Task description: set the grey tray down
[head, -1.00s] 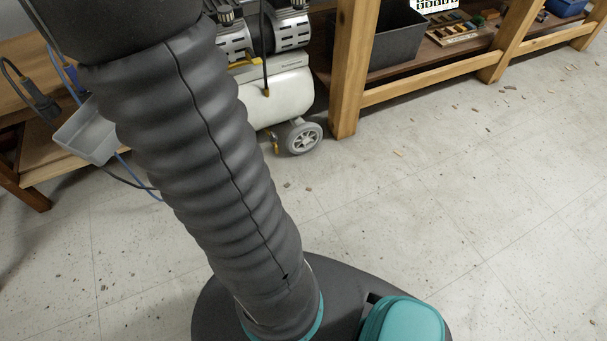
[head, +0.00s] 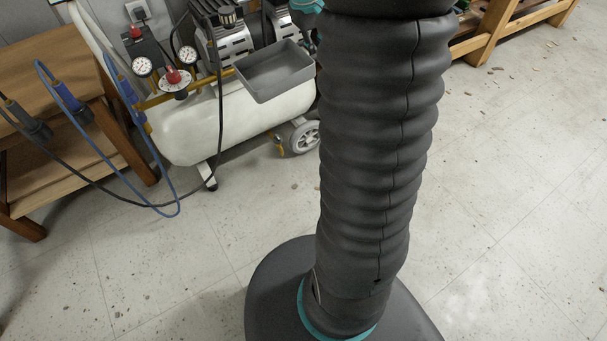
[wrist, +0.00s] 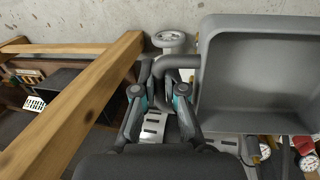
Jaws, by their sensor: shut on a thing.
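The grey tray (head: 273,74) is a shallow, empty, rectangular tray. In the head view it is held in the air and overlaps the white compressor tank; the gap between them is hard to judge. In the wrist view the tray (wrist: 252,78) fills the right side, its inside facing the camera. My gripper (wrist: 160,78) is shut on a dark loop-like handle at the tray's left side. In the head view my gripper is mostly hidden behind my dark ribbed arm, with only a bit of teal showing beside the tray.
The compressor (head: 235,118) with gauges and a wheel stands against the wall. A wooden bench (head: 62,98) with blue and black hoses (head: 110,165) is at left. A wooden shelf (head: 510,30) is at upper right; its post (wrist: 85,100) shows in the wrist view. Open floor (head: 500,200) lies at right.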

